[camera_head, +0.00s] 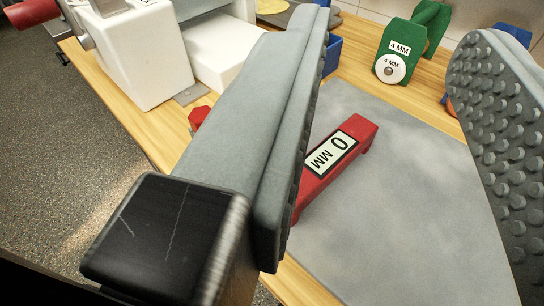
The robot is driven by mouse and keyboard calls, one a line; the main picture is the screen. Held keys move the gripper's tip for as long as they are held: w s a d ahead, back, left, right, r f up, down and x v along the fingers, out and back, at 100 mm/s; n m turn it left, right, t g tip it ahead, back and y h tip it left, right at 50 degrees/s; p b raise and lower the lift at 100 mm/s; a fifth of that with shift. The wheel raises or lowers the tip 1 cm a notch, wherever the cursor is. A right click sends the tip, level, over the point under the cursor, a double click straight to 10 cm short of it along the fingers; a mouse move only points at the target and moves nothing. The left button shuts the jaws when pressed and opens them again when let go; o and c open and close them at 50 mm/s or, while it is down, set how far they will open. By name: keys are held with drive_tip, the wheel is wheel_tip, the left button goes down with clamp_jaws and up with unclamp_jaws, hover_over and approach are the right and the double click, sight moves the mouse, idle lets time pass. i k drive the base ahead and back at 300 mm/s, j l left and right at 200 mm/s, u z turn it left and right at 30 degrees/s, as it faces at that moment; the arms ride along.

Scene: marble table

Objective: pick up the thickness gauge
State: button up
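A red gauge block (357,133) with a white "0 MM" label lies on a grey mat (400,235); I take it for the thickness gauge, though a green piece (405,38) labelled "4 MM" also stands at the back. My gripper (385,150) is open, with one grey finger at centre left and the other, with a studded pad, at the right edge. The red block shows between the fingers, beyond them and nearer the left one. The left finger hides its lower left end. I see no contact, but the hidden part may differ.
The wooden table (172,138) has its edge at left, with dark floor (50,150) beyond. A white machine (140,50) stands at upper left. Blue parts (332,55) are at the back. A small red piece (199,116) shows left of the finger. The mat's middle is clear.

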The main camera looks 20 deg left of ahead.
sight(325, 162)
drive_tip(key=i+j+u, duration=0.2)
drive_tip(key=j, duration=0.2)
drive_tip(key=i+j+u, duration=0.15)
drive_tip(key=j, duration=0.25)
drive_tip(key=i+j+u, duration=0.2)
drive_tip(key=j, duration=0.15)
drive_tip(key=l+u, duration=0.45)
drive_tip(key=l, duration=0.55)
drive_tip(key=k+l, duration=0.95)
drive_tip(key=l, duration=0.05)
